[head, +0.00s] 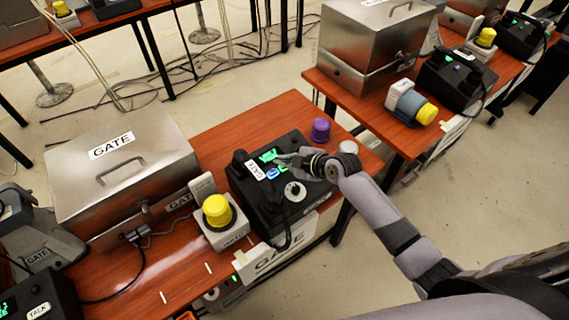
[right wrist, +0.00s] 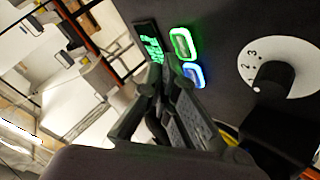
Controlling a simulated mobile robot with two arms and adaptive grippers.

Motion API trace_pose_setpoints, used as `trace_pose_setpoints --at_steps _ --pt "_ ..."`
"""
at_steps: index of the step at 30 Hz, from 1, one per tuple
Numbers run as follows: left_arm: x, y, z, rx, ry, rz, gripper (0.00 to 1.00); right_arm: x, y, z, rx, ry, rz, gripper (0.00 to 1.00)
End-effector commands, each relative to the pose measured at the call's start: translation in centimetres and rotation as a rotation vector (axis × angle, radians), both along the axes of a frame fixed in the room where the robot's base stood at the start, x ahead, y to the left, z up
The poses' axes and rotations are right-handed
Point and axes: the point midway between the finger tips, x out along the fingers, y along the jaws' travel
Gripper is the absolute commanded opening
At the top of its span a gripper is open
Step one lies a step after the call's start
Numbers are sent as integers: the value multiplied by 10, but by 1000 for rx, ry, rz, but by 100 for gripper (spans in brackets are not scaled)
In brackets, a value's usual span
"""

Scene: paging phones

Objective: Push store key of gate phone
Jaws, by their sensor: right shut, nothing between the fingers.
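In the right wrist view the green key (right wrist: 183,44) and blue key (right wrist: 194,75) sit beside the display (right wrist: 152,49), near the dial (right wrist: 278,68). My right gripper (head: 280,158) is shut and empty over the phone's top, close to the keys. I cannot tell whether it touches one. My left gripper is not in view.
A steel GATE box (head: 125,170) and a yellow-capped unit (head: 219,215) stand left of the phone. A purple knob (head: 320,130) stands behind it. Another table (head: 400,135) with a steel box, a yellow-capped device and a phone is at the right.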

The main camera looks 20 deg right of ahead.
Motion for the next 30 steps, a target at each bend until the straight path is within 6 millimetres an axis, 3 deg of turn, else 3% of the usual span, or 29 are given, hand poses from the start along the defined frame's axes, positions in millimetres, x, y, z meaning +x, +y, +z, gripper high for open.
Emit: trace_pose_setpoints --at_steps 3,15,30 --pt "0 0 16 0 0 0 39 -2 -1 17 -2 0 1 0" --pt "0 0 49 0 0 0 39 -7 -3 53 -2 0 1 0" --pt "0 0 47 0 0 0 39 -8 -3 52 0 0 0 0"
